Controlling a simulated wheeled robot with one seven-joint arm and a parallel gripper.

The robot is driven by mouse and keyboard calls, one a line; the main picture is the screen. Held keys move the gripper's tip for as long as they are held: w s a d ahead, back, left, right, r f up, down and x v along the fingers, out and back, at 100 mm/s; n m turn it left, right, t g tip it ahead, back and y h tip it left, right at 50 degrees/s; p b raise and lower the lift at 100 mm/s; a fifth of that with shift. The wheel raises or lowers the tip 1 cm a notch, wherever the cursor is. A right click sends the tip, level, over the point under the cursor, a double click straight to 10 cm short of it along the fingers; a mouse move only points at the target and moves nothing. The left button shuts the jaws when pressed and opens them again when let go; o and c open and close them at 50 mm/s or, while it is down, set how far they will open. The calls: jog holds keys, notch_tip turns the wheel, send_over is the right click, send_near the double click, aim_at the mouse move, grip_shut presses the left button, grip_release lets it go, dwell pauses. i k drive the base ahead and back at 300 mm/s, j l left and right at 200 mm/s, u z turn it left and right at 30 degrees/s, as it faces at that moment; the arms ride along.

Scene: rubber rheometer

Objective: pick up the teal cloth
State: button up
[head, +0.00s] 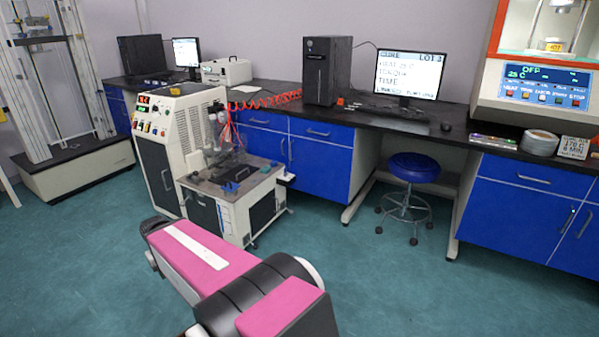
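I cannot make out a teal cloth for certain. Small blue-teal pieces (230,187) lie on the dark top of the low bench (207,189) in front of the cream machine (180,120). They are too small to tell whether one is a cloth. My pink and black arm reaches in from the bottom middle of the head view toward the left. Its end is not seen, and my gripper is out of view.
A long dark counter (460,135) with blue cabinets runs along the wall, carrying monitors and a black computer tower (326,70). A blue stool (414,168) stands before its knee space. A tall test frame (75,165) stands at left. Teal floor is clear at lower right.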

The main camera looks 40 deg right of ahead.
aim_at(265, 170)
jog(key=z, duration=1.3)
